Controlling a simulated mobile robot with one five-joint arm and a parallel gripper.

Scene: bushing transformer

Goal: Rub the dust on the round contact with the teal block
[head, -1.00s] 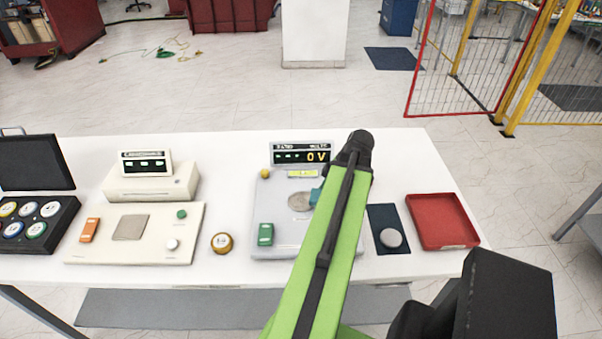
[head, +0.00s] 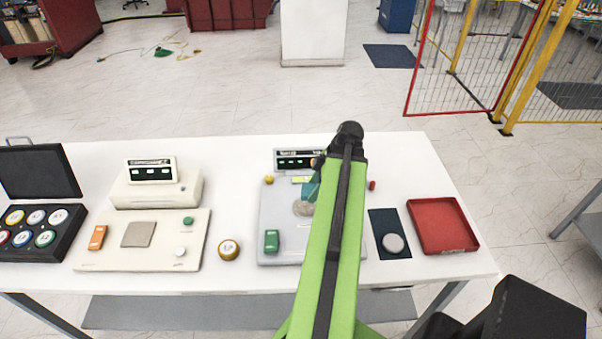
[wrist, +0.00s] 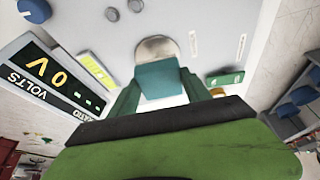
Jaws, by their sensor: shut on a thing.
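The teal block (head: 311,188) is held between the two green fingers of my gripper (wrist: 160,86). In the wrist view the teal block (wrist: 160,80) covers the near part of the round contact (wrist: 155,46). The round contact (head: 303,208) is a dull grey-beige disc on the light grey panel (head: 283,225). In the head view the block overlaps the contact's far right edge. I cannot tell whether they touch. Any dust on the contact is too small to make out.
A meter display (head: 298,160) stands behind the panel, close to my arm. A green switch (head: 272,241) and a yellow knob (head: 269,180) are on the panel. Right are a dark mat (head: 388,220) with a grey disc and a red tray (head: 440,227). A cream device (head: 145,240) stands left.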

